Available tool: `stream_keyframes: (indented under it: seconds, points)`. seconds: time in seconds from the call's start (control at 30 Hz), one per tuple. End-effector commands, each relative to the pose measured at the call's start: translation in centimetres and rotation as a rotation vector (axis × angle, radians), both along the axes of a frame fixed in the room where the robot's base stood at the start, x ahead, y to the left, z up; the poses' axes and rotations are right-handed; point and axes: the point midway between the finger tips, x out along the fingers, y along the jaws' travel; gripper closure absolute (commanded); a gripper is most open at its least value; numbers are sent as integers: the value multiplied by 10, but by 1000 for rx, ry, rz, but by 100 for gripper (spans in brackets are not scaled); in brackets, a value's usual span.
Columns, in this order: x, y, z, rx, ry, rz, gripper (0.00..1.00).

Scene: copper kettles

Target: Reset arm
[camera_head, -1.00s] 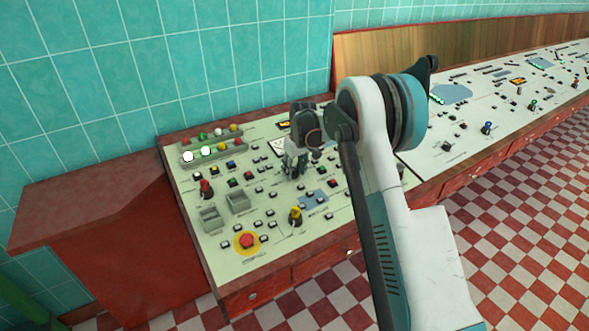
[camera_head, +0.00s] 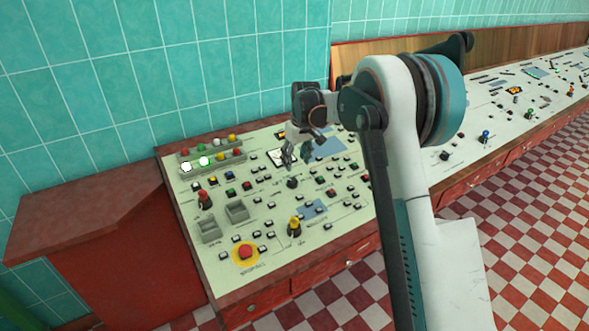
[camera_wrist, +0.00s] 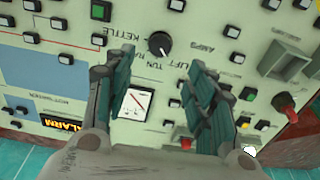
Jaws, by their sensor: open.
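My gripper (camera_head: 298,153) is open and empty above the control panel (camera_head: 215,265) in the head view. In the wrist view my gripper (camera_wrist: 160,75) shows its two fingers apart, with the panel face between and beyond them. A black knob (camera_wrist: 160,43) lies past the fingertips, by lettering that reads "LIFT TUN" and "KETTLE". The same knob seems to show in the head view (camera_head: 292,183), below the fingers and apart from them. A white dial gauge (camera_wrist: 136,102) shows between the fingers.
A red-handled switch (camera_head: 204,199), a yellow-topped knob (camera_head: 295,226) and a red emergency button (camera_head: 246,252) stand up from the panel. A tiled wall (camera_head: 220,60) rises behind. Checkered floor lies in front.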

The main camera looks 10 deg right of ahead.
Motion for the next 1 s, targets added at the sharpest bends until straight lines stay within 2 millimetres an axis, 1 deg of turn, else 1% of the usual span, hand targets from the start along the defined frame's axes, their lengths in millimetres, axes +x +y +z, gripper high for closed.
stream_keyframes:
  seconds: [0.1,0.17,0.53,0.63,0.77,0.87,0.9,0.97,1.0]
  points:
    - [-2,-1,12,0,0,0,49]
    - [-3,-1,15,0,0,0,49]
    - [-4,-1,18,0,0,0,49]
    - [-9,-1,25,-1,-5,-4,49]
    - [-28,0,50,-1,-26,-21,49]
    - [-52,2,76,0,-51,-42,49]
    - [-63,2,86,0,-62,-52,49]
    - [-79,3,100,1,-77,-66,49]
    - [-91,3,109,1,-89,-74,49]
